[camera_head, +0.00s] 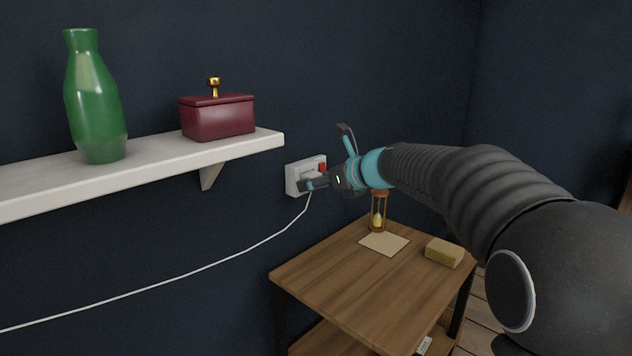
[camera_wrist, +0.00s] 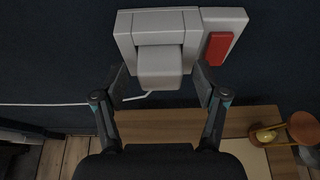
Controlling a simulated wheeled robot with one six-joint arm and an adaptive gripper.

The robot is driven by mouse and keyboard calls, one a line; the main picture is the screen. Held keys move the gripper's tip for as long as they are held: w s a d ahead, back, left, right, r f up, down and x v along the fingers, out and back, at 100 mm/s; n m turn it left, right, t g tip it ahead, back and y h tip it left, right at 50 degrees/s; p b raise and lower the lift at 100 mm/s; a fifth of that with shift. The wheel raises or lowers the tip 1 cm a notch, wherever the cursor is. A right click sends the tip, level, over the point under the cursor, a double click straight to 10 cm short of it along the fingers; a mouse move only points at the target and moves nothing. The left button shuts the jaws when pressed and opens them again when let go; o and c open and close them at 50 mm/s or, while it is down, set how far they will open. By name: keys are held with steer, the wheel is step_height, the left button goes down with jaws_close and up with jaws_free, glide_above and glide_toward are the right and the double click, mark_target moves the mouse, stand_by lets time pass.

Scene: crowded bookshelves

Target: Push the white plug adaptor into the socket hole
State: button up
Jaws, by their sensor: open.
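The white plug adaptor (camera_wrist: 160,68) is a pale block at the socket face, in the upper middle of the wrist view. Its white cable (camera_head: 252,246) hangs down and runs left along the wall. The white wall socket (camera_head: 293,177) has a red switch (camera_wrist: 218,47) on its right side; the socket plate (camera_wrist: 230,20) also shows in the wrist view. My gripper (camera_wrist: 160,76) is open, with one finger on each side of the adaptor and gaps showing between. The socket hole is hidden behind the adaptor, and I cannot tell how deep the adaptor sits.
A white shelf (camera_head: 150,165) left of the socket holds a green vase (camera_head: 95,105) and a dark red box (camera_head: 218,118). Below the socket, a wooden table (camera_head: 350,285) holds an hourglass (camera_head: 378,214), a paper (camera_head: 385,243) and a yellow sponge-like block (camera_head: 444,253).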

steer(key=v, duration=1.1)
steer(key=shift+s+d, duration=0.2)
steer(key=shift+s, duration=0.05)
steer(key=shift+r, duration=0.1)
steer(key=s+d+f+n+g+h, duration=0.35)
steer(key=s+f+n, duration=0.45)
steer(key=f+n, duration=0.5)
steer(key=s+d+f+n+h, duration=0.2)
steer(key=s+d+n, duration=0.1)
steer(key=s, duration=0.5)
steer(key=s+d+f+n+h, duration=0.2)
steer(key=s+n, duration=0.3)
steer(key=s, duration=0.3)
steer(key=s+d+f+n+h, duration=0.2)
steer(key=s+d+n+h, duration=0.1)
steer(key=s, duration=0.6)
steer(key=shift+d+f+n+t, duration=0.3)
steer(key=shift+d+n+t, duration=0.15)
steer(key=shift+d+n, duration=0.5)
steer(key=shift+s+d, duration=0.1)
